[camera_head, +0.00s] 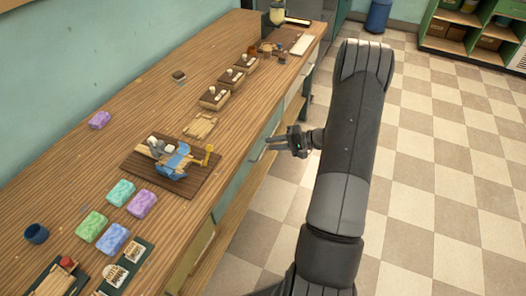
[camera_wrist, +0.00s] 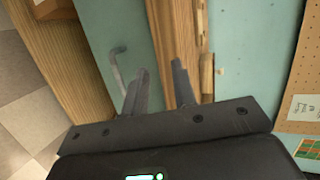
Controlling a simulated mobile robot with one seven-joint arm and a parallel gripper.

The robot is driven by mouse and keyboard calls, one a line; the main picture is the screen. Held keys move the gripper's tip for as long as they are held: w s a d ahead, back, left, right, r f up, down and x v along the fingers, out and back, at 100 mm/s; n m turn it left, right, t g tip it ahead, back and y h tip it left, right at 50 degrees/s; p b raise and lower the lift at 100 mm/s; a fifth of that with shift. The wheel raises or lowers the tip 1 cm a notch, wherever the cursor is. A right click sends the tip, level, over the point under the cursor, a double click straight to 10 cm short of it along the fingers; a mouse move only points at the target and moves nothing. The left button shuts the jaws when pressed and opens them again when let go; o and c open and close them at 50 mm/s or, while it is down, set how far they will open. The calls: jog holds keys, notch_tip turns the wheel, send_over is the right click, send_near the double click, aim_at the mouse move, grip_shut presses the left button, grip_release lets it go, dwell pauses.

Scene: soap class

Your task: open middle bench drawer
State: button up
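The bench's teal drawer front (camera_wrist: 125,25) fills the upper left-middle of the wrist view and looks closed. A curved grey handle (camera_wrist: 117,66) stands out from it, left of my fingers and partly hidden by the left one. My gripper (camera_wrist: 160,78) is open and empty, its fingers apart and pointing at the bench's front. In the head view my gripper (camera_head: 273,142) is beside the bench's front edge, near the middle of its length. The drawer front there is seen at a steep angle; I cannot tell whether the fingers touch the handle.
The wooden bench top (camera_head: 165,105) carries coloured soap bars (camera_head: 121,192), a dark board with tools (camera_head: 125,175) and several small boxes (camera_head: 214,98). A lower wooden shelf (camera_head: 245,205) runs below the drawers. The tiled floor (camera_head: 440,160) to the right is clear.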

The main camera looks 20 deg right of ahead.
aim_at(263, 150)
jog(key=d+f+m+t+h, duration=0.1)
jog(key=d+f+m+t, duration=0.25)
jog(key=d+f, duration=0.4)
jog(key=shift+n, duration=0.45)
jog(key=x, duration=0.4)
jog(key=f+x, duration=0.1)
jog(key=x, duration=0.3)
jog(key=s+x, duration=0.1)
jog(key=x, duration=0.3)
jog(key=shift+w+a+f, duration=0.25)
jog(key=shift+a, duration=0.15)
jog(key=shift+c, duration=0.5)
grip_shut()
